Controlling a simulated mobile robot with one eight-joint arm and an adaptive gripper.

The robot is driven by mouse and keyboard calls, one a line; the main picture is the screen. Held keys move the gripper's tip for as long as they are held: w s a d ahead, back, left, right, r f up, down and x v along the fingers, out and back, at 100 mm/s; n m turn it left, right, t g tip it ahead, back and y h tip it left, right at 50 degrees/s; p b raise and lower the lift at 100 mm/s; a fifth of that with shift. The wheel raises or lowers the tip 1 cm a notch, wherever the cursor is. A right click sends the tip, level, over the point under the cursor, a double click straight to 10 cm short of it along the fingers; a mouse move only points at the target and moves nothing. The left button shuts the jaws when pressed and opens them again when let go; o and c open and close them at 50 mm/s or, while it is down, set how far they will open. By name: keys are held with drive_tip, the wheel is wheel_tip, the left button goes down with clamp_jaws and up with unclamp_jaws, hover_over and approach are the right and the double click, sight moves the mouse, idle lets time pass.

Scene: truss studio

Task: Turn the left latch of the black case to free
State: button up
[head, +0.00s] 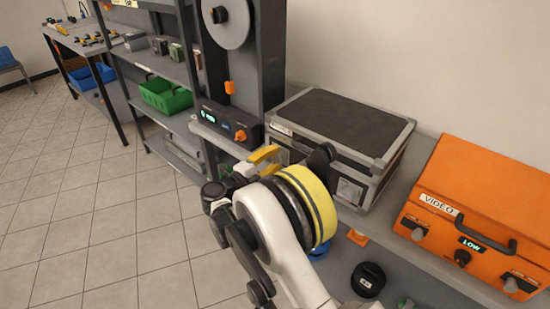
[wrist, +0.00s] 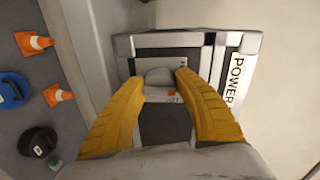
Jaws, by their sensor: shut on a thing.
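The black case (head: 338,122), with grey metal edges, stands shut on the worktop against the wall. Its right latch (head: 349,190) shows on a light plate on the front face. My gripper (head: 265,156) is at the left part of that front and largely hides the left latch there. In the wrist view, the yellow fingers of my gripper (wrist: 164,73) are shut on the left latch (wrist: 159,77), a grey rounded knob on a pale plate with a small orange mark. The case (wrist: 205,62) also fills the middle of this view. The latch's exact angle is hard to tell.
An orange video box (head: 480,205) stands right of the case. A dark machine with a reel (head: 228,22) stands left of it. Orange cones (wrist: 35,42), a blue round thing (wrist: 12,88) and a black round thing (head: 368,279) lie in front. Open floor (head: 90,220) is at left.

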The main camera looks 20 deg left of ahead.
drive_tip(key=shift+w+r+n, duration=0.1)
drive_tip(key=shift+n, duration=0.3)
drive_tip(key=o, duration=1.2)
drive_tip(key=v, duration=1.2)
drive_tip(key=shift+a, duration=0.1)
